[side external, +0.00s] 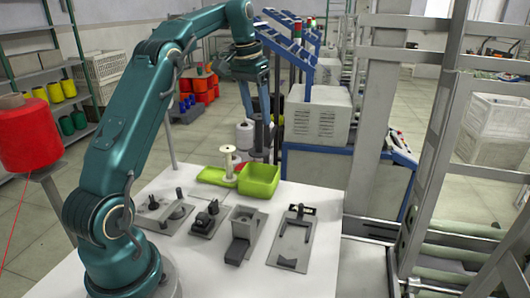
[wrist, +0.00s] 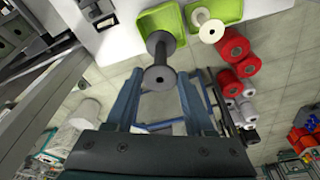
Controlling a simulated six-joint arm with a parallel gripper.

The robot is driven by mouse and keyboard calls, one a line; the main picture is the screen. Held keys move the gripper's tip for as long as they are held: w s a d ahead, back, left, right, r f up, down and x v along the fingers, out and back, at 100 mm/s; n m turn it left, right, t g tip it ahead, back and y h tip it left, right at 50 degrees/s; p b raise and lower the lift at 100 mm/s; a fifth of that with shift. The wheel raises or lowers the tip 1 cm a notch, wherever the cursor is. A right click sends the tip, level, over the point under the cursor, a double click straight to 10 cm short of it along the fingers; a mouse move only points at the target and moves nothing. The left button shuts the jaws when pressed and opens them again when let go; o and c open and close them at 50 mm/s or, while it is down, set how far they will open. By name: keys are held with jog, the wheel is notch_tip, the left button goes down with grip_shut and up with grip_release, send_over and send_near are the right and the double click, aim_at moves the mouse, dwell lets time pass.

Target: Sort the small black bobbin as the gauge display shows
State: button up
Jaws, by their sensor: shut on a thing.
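The small black bobbin (side external: 259,134) hangs upright in my gripper (side external: 261,112), above the table's far edge and behind the bright green bin (side external: 262,181) in the side view. In the wrist view the black bobbin (wrist: 160,55) sits between the two blue fingers of my gripper (wrist: 160,82), with its round flange towards the camera. A cream bobbin (side external: 228,162) stands on a shallow green tray (side external: 208,176) left of the bin. In the wrist view the cream bobbin (wrist: 209,28) also shows. I cannot make out any gauge display reading.
Several grey fixtures (side external: 240,235) line the white table (side external: 190,262) in front of the bins. A red yarn cone (side external: 28,135) stands at the left. A machine with a grey housing (side external: 318,118) stands behind at the right. Red cones (wrist: 234,45) lie beyond the table.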

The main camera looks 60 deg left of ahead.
send_over(257, 152)
jog(key=shift+w+a+f, duration=0.1)
jog(key=shift+f, duration=1.05)
jog(key=shift+a+f, duration=0.1)
jog(key=shift+f, duration=1.05)
jog(key=shift+f, duration=0.7)
jog(key=shift+f, duration=2)
jog(key=o, duration=1.1)
jog(key=shift+o, duration=0.2)
